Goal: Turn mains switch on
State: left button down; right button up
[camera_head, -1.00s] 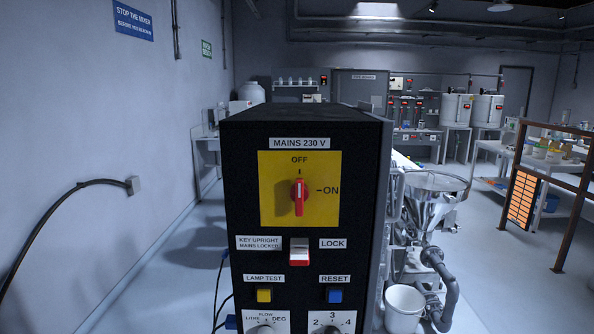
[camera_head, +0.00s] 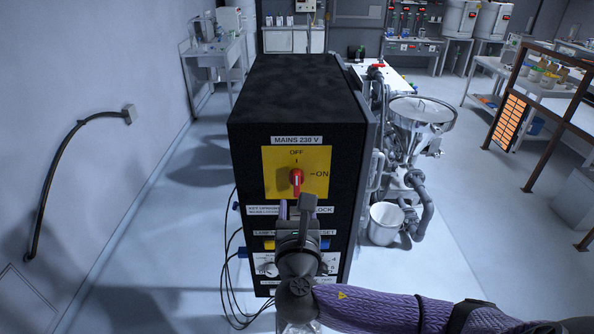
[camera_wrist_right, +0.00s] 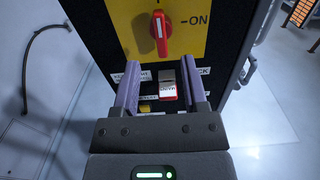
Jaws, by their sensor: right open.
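The red mains switch handle (camera_head: 297,180) sits on a yellow plate (camera_head: 318,163) on the front of a black cabinet (camera_head: 300,85). The handle stands upright, in line with OFF; ON is to its right. It also shows in the right wrist view (camera_wrist_right: 158,27), beyond the fingertips. My right gripper (camera_head: 295,203) is open in front of the cabinet, just below the handle and apart from it. In the right wrist view, its two purple fingers (camera_wrist_right: 161,70) frame the red-and-white lock key (camera_wrist_right: 167,86). My left gripper is not in view.
My right arm hides part of the cabinet's lower controls. A steel hopper (camera_head: 420,115) and a white bucket (camera_head: 384,222) stand right of the cabinet. Cables hang at its left. A brown-framed rail (camera_head: 545,150) stands farther right.

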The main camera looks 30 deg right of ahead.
aim_at(297, 185)
jog(key=x, duration=0.8)
jog(key=shift+w+d+f, duration=0.15)
jog(key=shift+c, duration=0.3)
grip_shut()
